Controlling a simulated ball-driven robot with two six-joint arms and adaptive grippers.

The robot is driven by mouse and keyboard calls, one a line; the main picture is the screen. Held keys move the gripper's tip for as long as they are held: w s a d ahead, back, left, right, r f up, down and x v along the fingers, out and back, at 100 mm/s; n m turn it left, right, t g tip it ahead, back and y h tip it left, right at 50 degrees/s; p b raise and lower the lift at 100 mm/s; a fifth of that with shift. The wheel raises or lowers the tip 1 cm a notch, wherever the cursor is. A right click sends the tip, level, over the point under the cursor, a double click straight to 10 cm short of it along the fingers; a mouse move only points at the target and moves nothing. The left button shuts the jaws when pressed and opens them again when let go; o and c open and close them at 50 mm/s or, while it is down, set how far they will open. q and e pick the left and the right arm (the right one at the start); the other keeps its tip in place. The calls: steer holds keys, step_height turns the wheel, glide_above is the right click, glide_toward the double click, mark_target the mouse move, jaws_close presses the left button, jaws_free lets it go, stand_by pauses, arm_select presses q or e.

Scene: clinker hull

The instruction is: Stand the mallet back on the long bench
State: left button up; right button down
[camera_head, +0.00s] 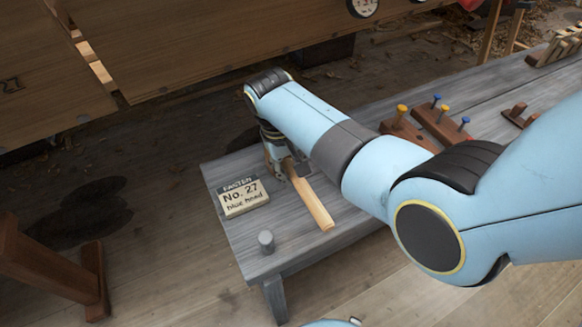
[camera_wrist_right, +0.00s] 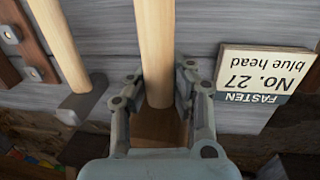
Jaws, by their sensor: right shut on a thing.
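The mallet has a pale wooden handle (camera_head: 313,204) and a darker wooden block head (camera_wrist_right: 158,127). My right gripper (camera_head: 282,172) is at the left part of the long bench (camera_head: 345,228), and its fingers (camera_wrist_right: 160,98) are shut on the mallet on both sides of the handle, close to the head. I cannot tell whether the mallet touches the bench. My left gripper is out of view.
A sign reading "FASTEN No. 27 blue head" (camera_head: 243,198) stands left of the gripper. A grey cylinder (camera_head: 266,241) is near the bench's front left corner. In the wrist view, another handled tool (camera_wrist_right: 61,45) lies beside the mallet. Wooden blocks with coloured pegs (camera_head: 437,124) stand farther right.

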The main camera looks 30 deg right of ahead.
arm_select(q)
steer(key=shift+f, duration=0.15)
arm_select(e)
steer(key=shift+f, duration=0.4)
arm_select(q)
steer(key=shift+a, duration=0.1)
arm_select(e)
steer(key=c, duration=1.1)
jaws_free()
steer(key=shift+c, duration=0.2)
step_height(320, 180, up, 8)
steer(key=p, duration=0.8)
steer(key=shift+r, duration=0.15)
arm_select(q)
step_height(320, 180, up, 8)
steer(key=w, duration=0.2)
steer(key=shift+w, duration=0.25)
